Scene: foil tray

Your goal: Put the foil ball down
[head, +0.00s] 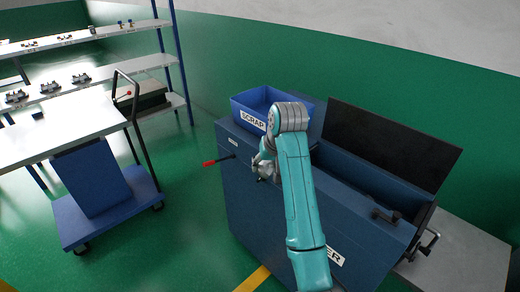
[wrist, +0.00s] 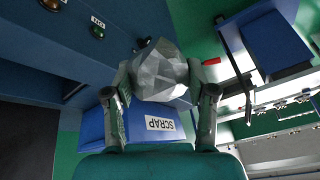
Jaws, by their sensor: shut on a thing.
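The foil ball (wrist: 160,72) is a crumpled, faceted silver lump, large in the wrist view. My gripper (wrist: 160,84) is shut on it, with one finger on each side. In the head view my gripper (head: 263,163) is in front of the dark blue cabinet, and the foil ball (head: 265,170) is small and partly hidden there. A blue bin (head: 247,119) labelled SCRAP stands on the cabinet top, behind my arm. The bin (wrist: 135,128) also shows in the wrist view, beyond the ball. Its inside is mostly hidden.
The blue cabinet (head: 245,205) has a raised black lid (head: 395,145) and a red-tipped lever (head: 212,163) sticking out left. A trolley (head: 60,130) with a white top and blue panel stands at left, before shelves (head: 140,66) with small parts. Green floor lies between trolley and cabinet.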

